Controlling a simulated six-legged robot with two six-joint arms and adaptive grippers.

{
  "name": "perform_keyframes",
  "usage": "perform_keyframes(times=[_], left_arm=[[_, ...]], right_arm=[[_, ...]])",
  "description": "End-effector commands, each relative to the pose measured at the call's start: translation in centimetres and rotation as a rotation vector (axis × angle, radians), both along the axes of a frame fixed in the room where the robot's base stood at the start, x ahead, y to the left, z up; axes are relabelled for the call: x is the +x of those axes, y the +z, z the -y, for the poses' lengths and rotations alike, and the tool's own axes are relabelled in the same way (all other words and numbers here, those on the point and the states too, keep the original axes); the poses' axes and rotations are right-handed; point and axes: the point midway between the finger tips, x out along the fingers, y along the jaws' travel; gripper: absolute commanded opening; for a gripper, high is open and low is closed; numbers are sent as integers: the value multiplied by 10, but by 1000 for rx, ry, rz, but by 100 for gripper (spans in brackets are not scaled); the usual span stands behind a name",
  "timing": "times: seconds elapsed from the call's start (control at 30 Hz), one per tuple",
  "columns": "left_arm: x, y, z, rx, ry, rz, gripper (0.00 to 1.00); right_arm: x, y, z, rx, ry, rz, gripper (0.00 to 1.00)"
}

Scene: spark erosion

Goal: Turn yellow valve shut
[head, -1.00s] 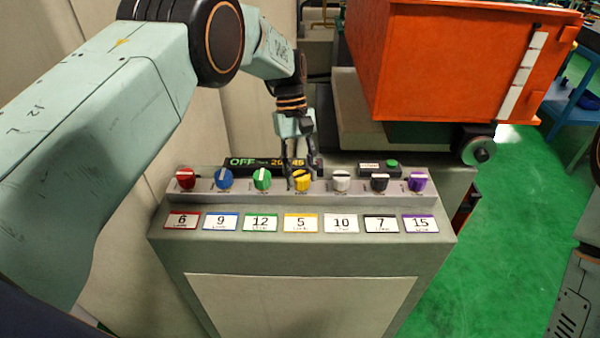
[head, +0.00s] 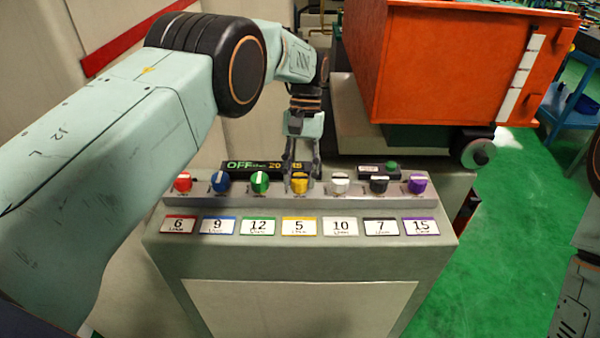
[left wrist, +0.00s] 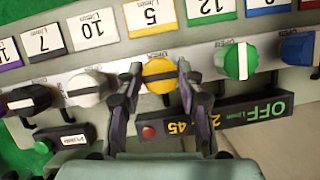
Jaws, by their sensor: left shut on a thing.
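The yellow valve (head: 299,186) is a round knob in the middle of a row of coloured knobs on a grey console (head: 300,265). The card below the yellow valve (head: 299,226) reads 5. My right gripper is not in view.
A green knob (head: 260,182) and a white knob (head: 340,183) flank the yellow one closely. A display (head: 240,167) reading OFF and a box with a green button (head: 391,166) stand behind the row. An orange bin (head: 450,65) is at the back right.

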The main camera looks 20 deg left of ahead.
Motion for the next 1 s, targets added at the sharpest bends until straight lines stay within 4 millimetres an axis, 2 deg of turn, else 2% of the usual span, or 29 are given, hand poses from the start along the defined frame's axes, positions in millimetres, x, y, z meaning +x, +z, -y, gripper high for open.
perform_keyframes(times=[0.37, 0.4, 0.63, 1.0], left_arm=[[-2, -3, 0, -1, -6, -8, 6], [-2, -3, 0, -1, -6, -8, 40], [-1, -2, 0, -1, -4, -4, 59], [0, 4, 0, -1, -4, 0, 60]], right_arm=[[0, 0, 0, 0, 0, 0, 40], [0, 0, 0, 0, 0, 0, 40], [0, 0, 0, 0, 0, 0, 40], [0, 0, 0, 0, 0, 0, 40]])
